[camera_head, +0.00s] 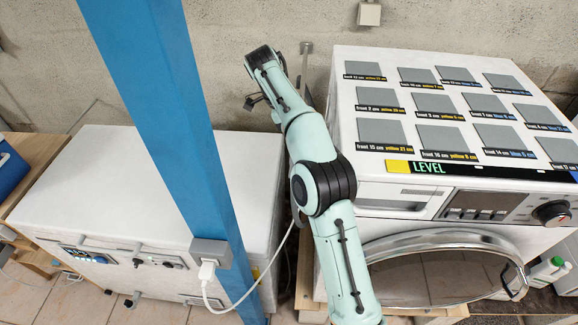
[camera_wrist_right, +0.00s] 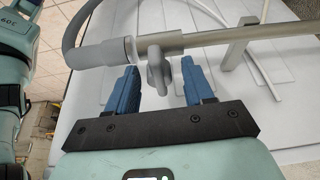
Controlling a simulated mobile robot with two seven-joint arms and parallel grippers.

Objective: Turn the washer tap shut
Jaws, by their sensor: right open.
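The washer tap shows in the right wrist view as a grey pipe fitting with a small grey lever handle (camera_wrist_right: 157,72). The handle lies roughly crosswise to the pipe (camera_wrist_right: 215,40). My right gripper (camera_wrist_right: 160,76) is open, with one blue finger on each side of the handle. A gap shows on both sides, and I see no finger touching it. In the head view my right arm reaches up to the wall between the two white machines, and the tap handle is hidden there. My left gripper is not in view.
A washer (camera_head: 345,100) with grey panels on its top stands at the right. A white cabinet (camera_head: 90,190) stands at the left, crossed by a blue post (camera_head: 165,100). A grey hose (camera_wrist_right: 72,30) curves from the fitting. The concrete wall (camera_head: 240,25) is behind.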

